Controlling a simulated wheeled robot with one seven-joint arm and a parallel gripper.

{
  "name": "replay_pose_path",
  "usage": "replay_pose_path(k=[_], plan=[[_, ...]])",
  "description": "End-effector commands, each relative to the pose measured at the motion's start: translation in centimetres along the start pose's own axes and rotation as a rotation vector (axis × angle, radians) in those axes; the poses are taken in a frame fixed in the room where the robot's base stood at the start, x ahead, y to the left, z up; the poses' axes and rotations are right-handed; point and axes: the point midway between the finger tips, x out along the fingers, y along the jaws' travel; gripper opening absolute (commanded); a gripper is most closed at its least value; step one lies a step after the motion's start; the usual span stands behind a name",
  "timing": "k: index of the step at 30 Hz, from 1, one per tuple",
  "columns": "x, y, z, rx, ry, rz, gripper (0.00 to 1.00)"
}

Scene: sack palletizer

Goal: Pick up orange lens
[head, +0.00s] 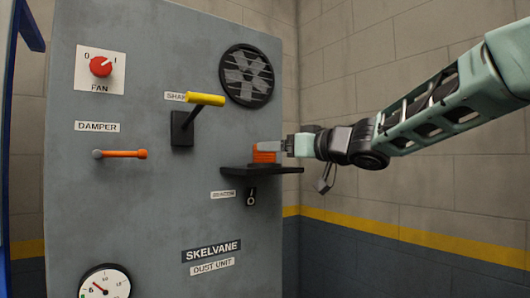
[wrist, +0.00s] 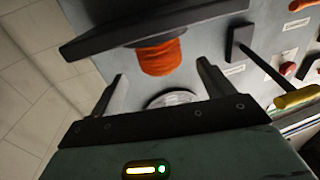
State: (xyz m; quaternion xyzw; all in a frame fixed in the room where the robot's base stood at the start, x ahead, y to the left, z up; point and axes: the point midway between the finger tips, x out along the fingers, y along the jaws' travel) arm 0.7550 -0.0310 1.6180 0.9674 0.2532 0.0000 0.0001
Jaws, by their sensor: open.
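The orange lens (head: 265,152) sits on a small dark shelf (head: 262,171) that sticks out from the grey panel. It is short and round, with ridged sides in the wrist view (wrist: 160,58). The shelf shows above it in that view (wrist: 150,30). My gripper (head: 284,147) comes from the right, at about the lens's height and close to it. In the wrist view my gripper's two fingers (wrist: 160,73) are spread apart, with the lens lined up in the gap near the tips. I see no finger touching it. In the head view the gripper hides the lens's right edge.
The grey panel (head: 140,190) carries a yellow-handled lever (head: 205,99), a round black grille (head: 247,76), a red knob (head: 101,66), an orange damper handle (head: 122,154) and a gauge (head: 104,284). A black switch (head: 251,197) is below the shelf. Right of the panel is open room before the wall.

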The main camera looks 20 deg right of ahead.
Motion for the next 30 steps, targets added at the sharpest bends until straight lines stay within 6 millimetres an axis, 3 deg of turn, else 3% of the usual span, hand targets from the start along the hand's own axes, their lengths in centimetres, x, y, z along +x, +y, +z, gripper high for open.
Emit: replay_pose_path(k=[3,10,18,27,28,30], plan=[[1.6,0.0,-0.1,0.001,-0.001,0.0,0.81],[3.2,0.0,0.0,0.002,-0.002,0.0,0.81],[6.9,0.0,0.3,0.001,-0.002,0.001,0.81],[7.5,0.0,0.4,0.0,0.0,0.002,0.81],[7.5,0.0,0.4,0.0,0.0,0.002,0.78],[7.5,0.0,0.4,0.0,0.0,0.002,0.59]])
